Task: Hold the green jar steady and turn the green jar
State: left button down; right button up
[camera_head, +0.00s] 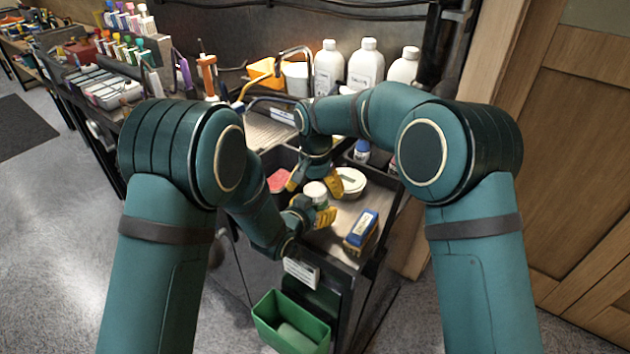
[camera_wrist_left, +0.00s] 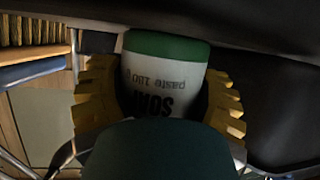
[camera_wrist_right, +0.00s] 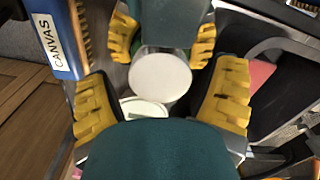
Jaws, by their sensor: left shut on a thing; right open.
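The green jar (camera_head: 316,190) stands over the cart top in the head view, with its white lid up. In the left wrist view the jar (camera_wrist_left: 162,88) shows a white label with upside-down print and a green band. My left gripper (camera_head: 312,212) is shut around the jar's sides, yellow fingers on both sides. My right gripper (camera_head: 315,183) is above the jar, pointing down. In the right wrist view its fingers (camera_wrist_right: 162,105) are open and apart, with the round white lid (camera_wrist_right: 160,78) between and beyond them. Whether they touch the lid cannot be told.
A round, pale-topped container (camera_head: 351,181) stands just behind the jar. A blue brush marked CANVAS (camera_wrist_right: 53,38) lies to the right in the head view (camera_head: 361,229). A pink item (camera_head: 280,180) is at left. White bottles (camera_head: 365,65) stand at the back. A green bin (camera_head: 290,325) hangs in front.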

jog(key=c, duration=1.3)
jog(key=shift+n, duration=1.6)
jog(key=o, duration=1.3)
jog(key=shift+c, duration=0.2)
jog(key=shift+r, duration=0.1)
jog(key=shift+o, duration=0.2)
jog(key=shift+r, duration=2.2)
jog(key=shift+r+m, duration=1.5)
jog(key=shift+f, duration=3.85)
